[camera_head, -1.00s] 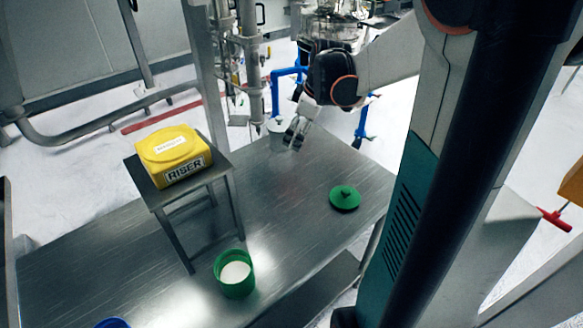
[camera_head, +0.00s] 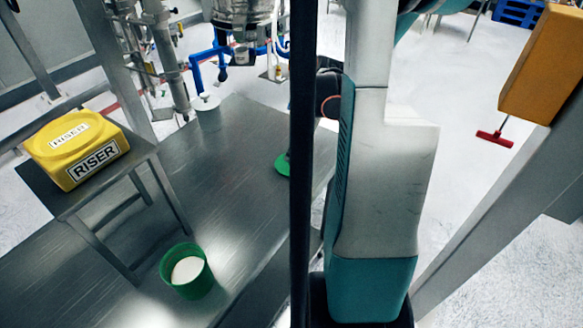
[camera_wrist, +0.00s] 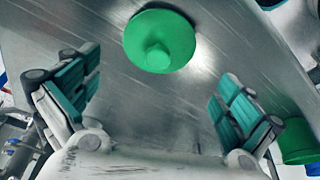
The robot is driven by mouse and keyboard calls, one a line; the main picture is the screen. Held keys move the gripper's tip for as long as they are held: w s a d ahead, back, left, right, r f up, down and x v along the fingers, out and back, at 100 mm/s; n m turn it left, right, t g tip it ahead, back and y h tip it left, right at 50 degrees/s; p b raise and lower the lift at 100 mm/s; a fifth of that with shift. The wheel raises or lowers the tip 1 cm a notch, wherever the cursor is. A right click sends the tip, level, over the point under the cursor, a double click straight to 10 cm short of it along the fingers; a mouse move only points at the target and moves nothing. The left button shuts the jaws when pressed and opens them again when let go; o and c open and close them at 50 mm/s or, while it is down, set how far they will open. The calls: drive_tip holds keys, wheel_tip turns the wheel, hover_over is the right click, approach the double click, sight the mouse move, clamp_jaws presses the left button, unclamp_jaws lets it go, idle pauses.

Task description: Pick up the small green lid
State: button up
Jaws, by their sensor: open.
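The small green lid (camera_wrist: 160,40) is a round green disc with a knob on top. In the wrist view it lies on the metal table, top centre, ahead of my gripper and between the lines of its fingers. In the head view only the left edge of the lid (camera_head: 283,164) shows; my arm hides the rest. My gripper (camera_wrist: 160,95) is open and empty, with its two teal-padded fingers wide apart. The lid is not touched by either finger. In the head view my gripper is hidden behind my arm.
A green container with white powder (camera_head: 187,271) stands near the table's front; its side shows in the wrist view (camera_wrist: 297,140). A yellow RISER box (camera_head: 75,150) sits on a raised metal stand (camera_head: 140,185). A grey-white lidded canister (camera_head: 207,112) stands at the table's back.

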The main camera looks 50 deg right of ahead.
drive_tip(key=shift+b+x, duration=1.35)
drive_tip(key=shift+x, duration=1.85)
drive_tip(key=shift+s+d+r, duration=0.1)
drive_tip(key=shift+d, duration=0.05)
drive_tip(key=c, duration=1.2)
drive_tip(key=shift+c, duration=0.2)
